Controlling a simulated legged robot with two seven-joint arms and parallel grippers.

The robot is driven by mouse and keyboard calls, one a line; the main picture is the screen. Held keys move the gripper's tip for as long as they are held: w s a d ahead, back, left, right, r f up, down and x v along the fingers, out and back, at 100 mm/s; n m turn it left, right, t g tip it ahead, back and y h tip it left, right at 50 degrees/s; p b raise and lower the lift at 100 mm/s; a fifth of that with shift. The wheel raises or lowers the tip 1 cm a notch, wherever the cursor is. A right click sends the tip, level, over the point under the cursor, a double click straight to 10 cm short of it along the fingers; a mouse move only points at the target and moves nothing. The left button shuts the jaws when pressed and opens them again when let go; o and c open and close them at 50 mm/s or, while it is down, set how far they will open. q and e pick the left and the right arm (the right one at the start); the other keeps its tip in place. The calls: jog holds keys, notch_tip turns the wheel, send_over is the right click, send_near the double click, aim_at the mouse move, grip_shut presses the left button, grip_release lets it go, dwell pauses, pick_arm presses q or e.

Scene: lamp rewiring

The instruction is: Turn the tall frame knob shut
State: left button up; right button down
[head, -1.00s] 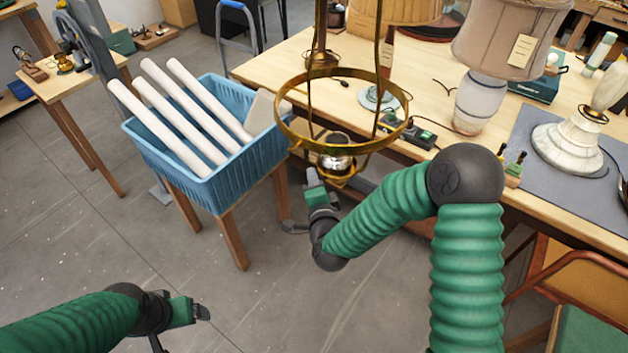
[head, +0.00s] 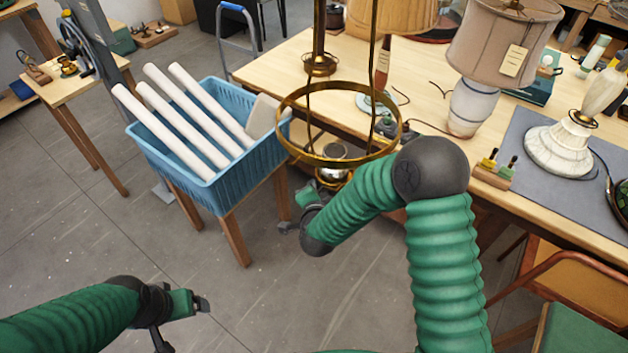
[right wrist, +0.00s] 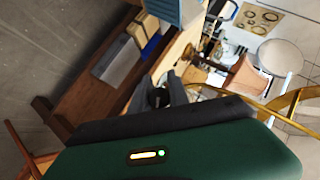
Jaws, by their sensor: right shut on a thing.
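The tall brass frame stands in the middle of the head view, with a wide ring (head: 338,159) on upright rods. A small silver and brass burner part (head: 333,177) sits low inside the ring. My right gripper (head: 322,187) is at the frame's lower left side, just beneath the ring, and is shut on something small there. The knob itself is hidden by the gripper and the frame. In the right wrist view the dark fingers (right wrist: 165,92) show close up, with a curved brass part (right wrist: 292,103) at the right. My left gripper (head: 203,303) hangs low at the left, away from everything; its jaw opening is unclear.
A blue crate (head: 228,181) with several white tubes stands on a wooden stand left of the frame. The workbench (head: 437,98) behind carries a shaded lamp (head: 474,105) and a white lamp base (head: 556,145). An orange chair (head: 570,270) is at the right.

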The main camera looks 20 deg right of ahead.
jog(key=shift+s+d+f+n+g+h+p, duration=0.25)
jog(key=shift+n+g+h+p, duration=0.7)
jog(key=shift+g+p, duration=0.85)
jog(key=shift+s+d+f+n+g+h+p, duration=0.15)
jog(key=shift+s+n+g+h+p, duration=0.25)
jog(key=shift+n+g+h+p, duration=1.35)
jog(key=shift+s+d+f+g+h+p, duration=0.2)
jog(key=shift+g+p, duration=0.55)
jog(key=shift+p, duration=2.1)
jog(key=shift+s+r, duration=0.15)
jog(key=shift+r, duration=0.05)
jog(key=c, duration=1.5)
grip_release()
jog(key=shift+o, duration=1.2)
